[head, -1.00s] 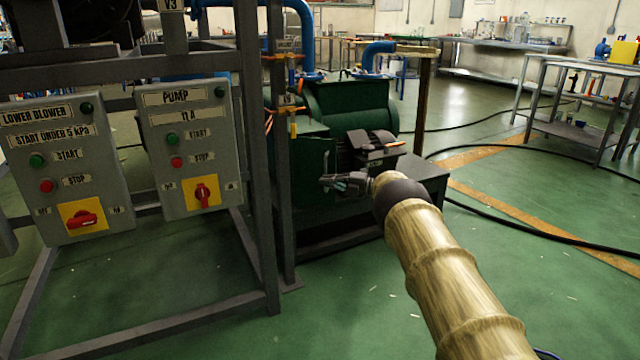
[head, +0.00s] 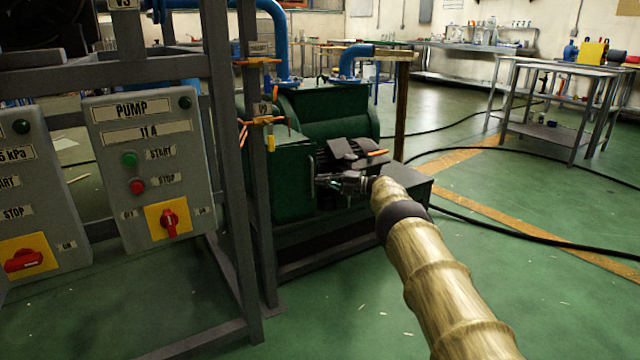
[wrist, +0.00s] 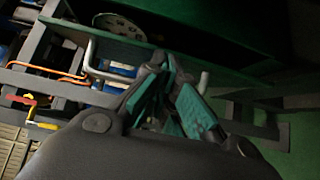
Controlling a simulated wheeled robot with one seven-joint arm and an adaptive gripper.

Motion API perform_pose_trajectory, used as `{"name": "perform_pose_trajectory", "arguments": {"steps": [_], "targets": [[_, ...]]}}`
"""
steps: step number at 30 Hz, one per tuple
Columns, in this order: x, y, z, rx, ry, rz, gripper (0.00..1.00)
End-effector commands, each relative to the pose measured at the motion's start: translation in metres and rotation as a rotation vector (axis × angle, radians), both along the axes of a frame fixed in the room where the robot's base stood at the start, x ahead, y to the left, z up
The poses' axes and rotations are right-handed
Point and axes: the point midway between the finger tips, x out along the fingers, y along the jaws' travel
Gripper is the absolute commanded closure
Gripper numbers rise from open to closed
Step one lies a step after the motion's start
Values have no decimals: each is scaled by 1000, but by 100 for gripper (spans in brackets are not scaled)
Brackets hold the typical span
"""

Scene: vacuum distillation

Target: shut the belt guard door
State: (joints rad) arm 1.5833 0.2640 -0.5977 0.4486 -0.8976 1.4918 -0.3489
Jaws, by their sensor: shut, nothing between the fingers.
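The green belt guard (head: 292,178) is on the left end of the green pump in the head view. I cannot tell its door apart clearly there, or how far open it stands. My gripper (head: 322,181) is at the guard's right side, fingers pointing left. In the wrist view a dark green panel (wrist: 225,28) spans the top, with a round disc (wrist: 120,26) beside it. A bent grey bar (wrist: 91,60) shows beside the fingers. My gripper (wrist: 172,82), with green pads, is shut and empty; contact with the panel or bar is unclear.
A grey frame post (head: 228,170) stands left of the guard, with the pump control box (head: 150,165) on the frame. Blue pipes (head: 345,62) rise above. Open floor (head: 480,270) lies to the right.

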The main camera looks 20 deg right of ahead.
Motion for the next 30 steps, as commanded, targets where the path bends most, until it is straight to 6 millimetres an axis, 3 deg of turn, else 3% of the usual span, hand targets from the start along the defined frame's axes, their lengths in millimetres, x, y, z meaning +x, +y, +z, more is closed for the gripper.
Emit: {"name": "perform_pose_trajectory", "arguments": {"steps": [15, 30], "targets": [[5, 15, 1, 0, -2, 15, 100], [5, 18, 2, -2, -3, 19, 100]]}}
